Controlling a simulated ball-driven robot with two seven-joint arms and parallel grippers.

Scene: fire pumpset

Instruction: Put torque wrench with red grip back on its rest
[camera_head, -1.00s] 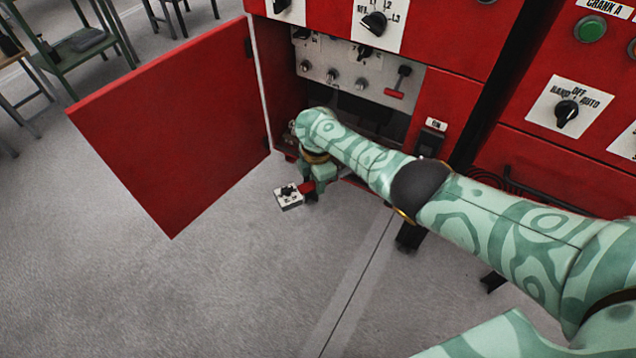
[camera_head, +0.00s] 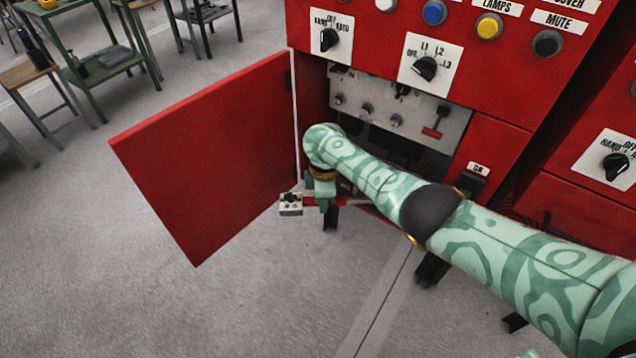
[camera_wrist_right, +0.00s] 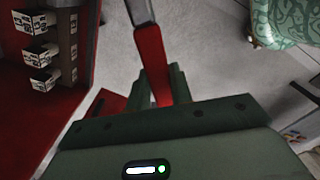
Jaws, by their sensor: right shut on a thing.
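My right gripper (camera_head: 325,202) is in front of the open red cabinet, low and near the inner edge of its door. It is shut on the red grip (camera_head: 309,201) of the torque wrench. In the right wrist view, the fingers (camera_wrist_right: 160,92) hold the red grip (camera_wrist_right: 154,62), and a grey metal shaft (camera_wrist_right: 139,10) runs out beyond it. In the head view the shaft (camera_head: 358,202) is partly hidden by my arm. I cannot make out the wrench's rest. My left gripper is not in view.
The red cabinet door (camera_head: 215,150) stands open to the left. Open floor lies in front.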

